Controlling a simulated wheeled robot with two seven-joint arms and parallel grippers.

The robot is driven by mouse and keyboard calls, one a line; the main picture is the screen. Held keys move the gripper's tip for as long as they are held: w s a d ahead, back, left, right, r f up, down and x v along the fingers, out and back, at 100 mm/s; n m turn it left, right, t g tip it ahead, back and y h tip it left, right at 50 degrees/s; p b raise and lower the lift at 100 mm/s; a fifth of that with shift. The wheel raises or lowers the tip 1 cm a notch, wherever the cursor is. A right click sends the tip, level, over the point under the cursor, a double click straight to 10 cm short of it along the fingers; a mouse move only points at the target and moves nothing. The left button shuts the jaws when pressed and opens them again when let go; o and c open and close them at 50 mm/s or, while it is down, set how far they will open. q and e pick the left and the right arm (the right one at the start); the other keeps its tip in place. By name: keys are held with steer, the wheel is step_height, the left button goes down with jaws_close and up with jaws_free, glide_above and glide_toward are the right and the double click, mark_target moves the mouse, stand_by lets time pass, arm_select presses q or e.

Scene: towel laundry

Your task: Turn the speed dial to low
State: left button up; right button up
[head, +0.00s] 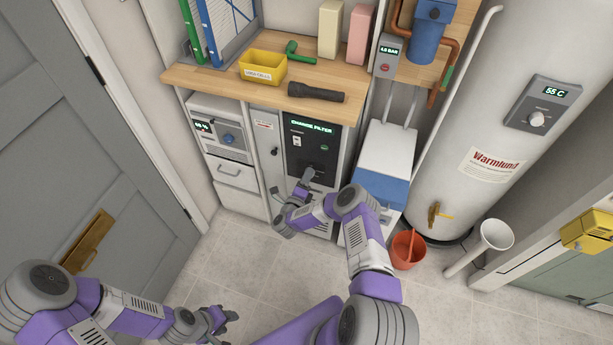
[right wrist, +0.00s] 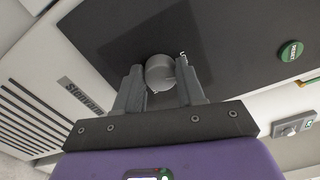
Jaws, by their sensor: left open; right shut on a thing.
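The speed dial (right wrist: 160,72) is a round grey knob on a dark panel, seen in the right wrist view. My right gripper (right wrist: 160,85) is shut on it, one finger on each side. A small white mark sits beside the dial; its full lettering and the dial's setting are unclear. In the head view the dark panel (head: 300,155) has a lit "CHANGE FILTER" display (head: 312,127), and my right gripper (head: 304,180) is at its lower part, largely hiding the dial. My left gripper (head: 218,318) is open and empty, low over the floor.
A green reset button (right wrist: 290,50) and a grey switch (right wrist: 294,126) lie right of the dial in the wrist view. A wooden shelf (head: 215,80) with a yellow bin (head: 262,67) and a flashlight (head: 316,92) is above. A red bucket (head: 407,250) stands on the floor.

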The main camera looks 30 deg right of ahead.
steer(key=shift+n+p, duration=0.3)
steer(key=shift+n, duration=1.3)
steer(key=shift+f, duration=0.1)
steer(key=o, duration=1)
steer(key=shift+o, duration=0.2)
steer(key=p+v, duration=0.2)
steer(key=v, duration=0.5)
steer(key=shift+s+a, duration=0.2)
steer(key=shift+s, duration=0.05)
